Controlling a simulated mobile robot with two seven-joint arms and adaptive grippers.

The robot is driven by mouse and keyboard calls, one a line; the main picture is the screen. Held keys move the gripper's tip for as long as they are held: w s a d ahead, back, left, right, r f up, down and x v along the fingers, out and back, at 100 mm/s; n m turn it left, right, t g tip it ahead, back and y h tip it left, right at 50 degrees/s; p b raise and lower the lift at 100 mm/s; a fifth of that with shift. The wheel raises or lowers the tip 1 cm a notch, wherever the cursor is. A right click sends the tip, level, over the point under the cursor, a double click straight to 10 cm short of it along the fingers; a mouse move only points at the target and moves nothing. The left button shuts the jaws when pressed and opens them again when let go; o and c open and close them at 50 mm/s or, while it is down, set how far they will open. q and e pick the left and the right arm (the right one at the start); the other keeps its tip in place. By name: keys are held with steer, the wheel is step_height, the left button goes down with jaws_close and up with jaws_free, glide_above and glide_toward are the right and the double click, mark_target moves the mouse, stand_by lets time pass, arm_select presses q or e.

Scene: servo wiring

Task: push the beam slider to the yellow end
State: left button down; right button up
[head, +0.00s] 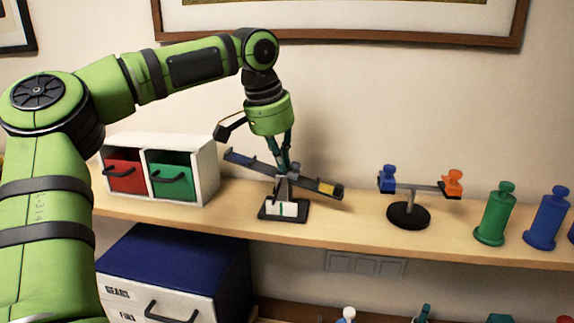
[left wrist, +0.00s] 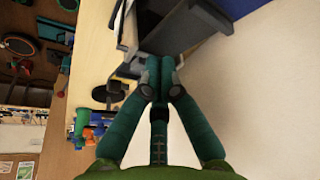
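The balance beam (head: 313,184) is tilted on its stand (head: 283,208), blue end (head: 238,157) high on the left and yellow end (head: 326,189) low on the right. A small grey piece that looks like the slider (head: 295,167) is near the beam's middle, just right of my fingertips. My left gripper (head: 283,168) points down at the beam's middle. Its teal fingers converge and look shut in the left wrist view (left wrist: 158,65), with nothing clearly held. The dark beam (left wrist: 190,42) shows beyond them; contact with the slider cannot be told. My right gripper is out of view.
A white drawer box (head: 208,168) with red and green drawers stands left of the beam. A smaller balance (head: 408,212) with blue and orange weights stands right. Green (head: 495,215) and blue (head: 547,219) cylinders are farther right. The wall is close behind the shelf.

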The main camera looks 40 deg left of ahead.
mark_target(288, 170)
arm_select(q)
steer(key=shift+w+d+f, duration=0.15)
steer(key=shift+w+d, duration=0.15)
steer(key=shift+d, duration=0.25)
steer(key=shift+w+d+f, duration=0.15)
steer(key=shift+w+d, duration=0.1)
steer(key=shift+d, duration=0.25)
stand_by(0.6)
steer(key=shift+r, duration=0.1)
steer(key=shift+s+a+r, duration=0.1)
steer(key=shift+a+r, duration=0.05)
steer(key=shift+r, duration=0.9)
steer(key=shift+s+a+r, duration=0.1)
steer(key=shift+a+r, duration=0.1)
steer(key=shift+r, duration=0.8)
steer(key=shift+s+a+r, duration=0.1)
steer(key=shift+a+r, duration=0.05)
steer(key=shift+r, duration=0.9)
steer(key=shift+f, duration=0.1)
